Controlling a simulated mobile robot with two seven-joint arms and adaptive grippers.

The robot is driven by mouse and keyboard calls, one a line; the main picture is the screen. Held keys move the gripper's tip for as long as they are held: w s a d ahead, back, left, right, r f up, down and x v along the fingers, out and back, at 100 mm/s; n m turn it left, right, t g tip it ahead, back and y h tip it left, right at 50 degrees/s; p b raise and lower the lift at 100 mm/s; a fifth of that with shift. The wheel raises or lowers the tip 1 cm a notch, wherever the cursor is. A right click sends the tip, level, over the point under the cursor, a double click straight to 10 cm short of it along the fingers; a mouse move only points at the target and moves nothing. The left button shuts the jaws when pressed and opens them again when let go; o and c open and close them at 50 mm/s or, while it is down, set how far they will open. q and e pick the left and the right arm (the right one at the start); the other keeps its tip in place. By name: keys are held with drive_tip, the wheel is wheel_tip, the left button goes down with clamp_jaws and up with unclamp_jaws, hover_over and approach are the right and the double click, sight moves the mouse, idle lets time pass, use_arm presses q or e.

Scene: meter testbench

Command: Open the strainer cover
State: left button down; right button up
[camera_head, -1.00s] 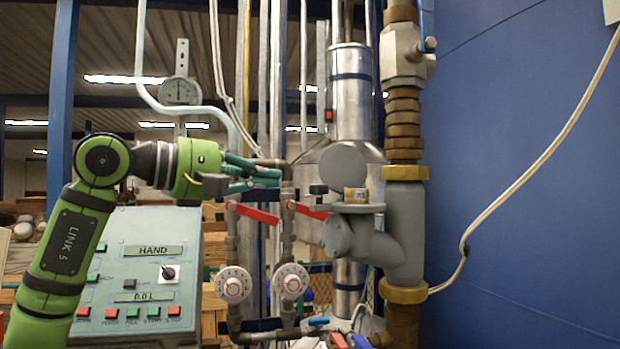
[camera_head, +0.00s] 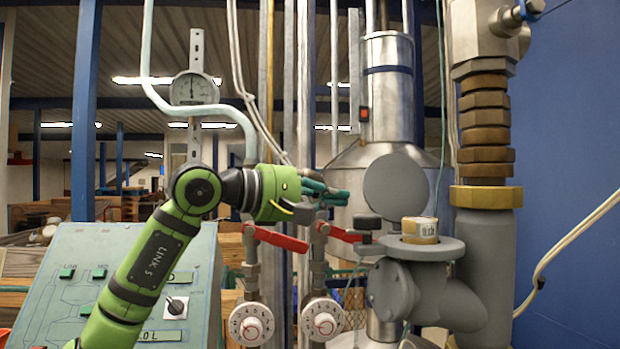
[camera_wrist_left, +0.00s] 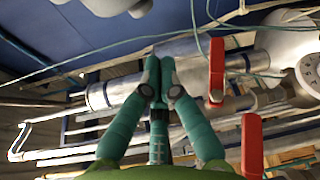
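The grey strainer body (camera_head: 430,297) is at the right of the head view, joined to a thick vertical pipe. Its round grey cover (camera_head: 396,184) stands upright above the flange (camera_head: 436,247), clear of the opening. A brownish cylinder with a pale label (camera_head: 419,230) stands in the flange opening. My left gripper (camera_head: 338,193) is just left of the cover in the picture, with a small gap. Its teal fingers look drawn together and empty; they also show in the left wrist view (camera_wrist_left: 159,72). Whether they touch anything in depth is unclear. My right gripper is out of view.
Red-handled valves (camera_head: 282,239) and round white dials (camera_head: 251,324) are below my left gripper. A control panel (camera_head: 105,270) stands at lower left. A shiny metal tank (camera_head: 390,100) is behind the strainer. A blue wall (camera_head: 580,130) closes the right.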

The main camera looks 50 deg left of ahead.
sight(389, 192)
use_arm(q)
drive_tip(key=d, duration=0.1)
drive_tip(key=d+p, duration=0.1)
drive_tip(key=w+d+p, duration=0.1)
drive_tip(key=shift+w+d+r, duration=0.1)
drive_tip(key=shift+d+r, duration=0.3)
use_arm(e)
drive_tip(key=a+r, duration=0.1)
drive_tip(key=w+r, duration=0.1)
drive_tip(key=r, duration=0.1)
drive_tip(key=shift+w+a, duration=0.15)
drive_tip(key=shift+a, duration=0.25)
